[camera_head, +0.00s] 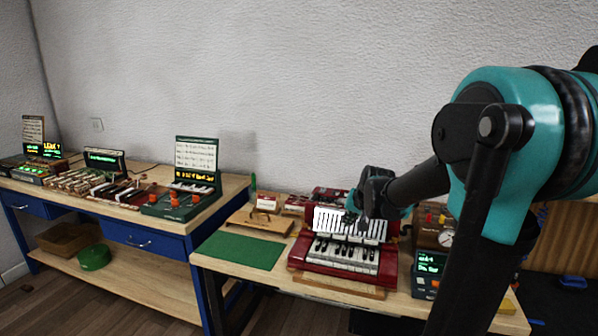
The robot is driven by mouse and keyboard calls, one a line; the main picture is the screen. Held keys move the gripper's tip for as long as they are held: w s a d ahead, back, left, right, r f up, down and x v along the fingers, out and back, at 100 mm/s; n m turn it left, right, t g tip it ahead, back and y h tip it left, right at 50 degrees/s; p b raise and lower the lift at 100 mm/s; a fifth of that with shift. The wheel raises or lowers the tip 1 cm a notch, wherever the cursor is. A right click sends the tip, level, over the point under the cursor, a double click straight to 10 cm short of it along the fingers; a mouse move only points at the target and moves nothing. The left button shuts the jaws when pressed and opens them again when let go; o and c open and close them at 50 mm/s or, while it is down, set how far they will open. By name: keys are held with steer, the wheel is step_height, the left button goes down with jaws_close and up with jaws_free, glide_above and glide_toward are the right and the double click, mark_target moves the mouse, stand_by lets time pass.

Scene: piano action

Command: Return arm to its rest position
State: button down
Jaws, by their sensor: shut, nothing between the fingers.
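My arm reaches in from the right, and my gripper (360,208) hangs over the right bench. It is near the upper row of white keys of a red piano-action model (345,262). The gripper is shut, with nothing seen between its fingers. The fingertips are small and dark against the model, so I cannot tell whether they touch it. The red model stands on a wooden base on the right bench (225,268). My arm hides part of the bench's right side.
A green mat (240,250) lies bare left of the red model. A device with a green screen (428,272) stands right of it. A wooden block (260,222) lies behind the mat. The left bench (125,200) holds several key models and displays. A plain wall stands behind.

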steer(key=s+d+f+n+g+h, duration=0.1)
steer(key=s+f, duration=0.6)
steer(key=s, duration=0.6)
steer(key=s+d+f+n+g+h, duration=0.1)
steer(key=s+f, duration=0.5)
steer(key=s, duration=0.7)
steer(key=shift+s+d+f+n+g, duration=0.15)
steer(key=shift+d+f+n+g, duration=0.25)
steer(key=shift+d+n, duration=0.2)
steer(key=shift+r, duration=0.1)
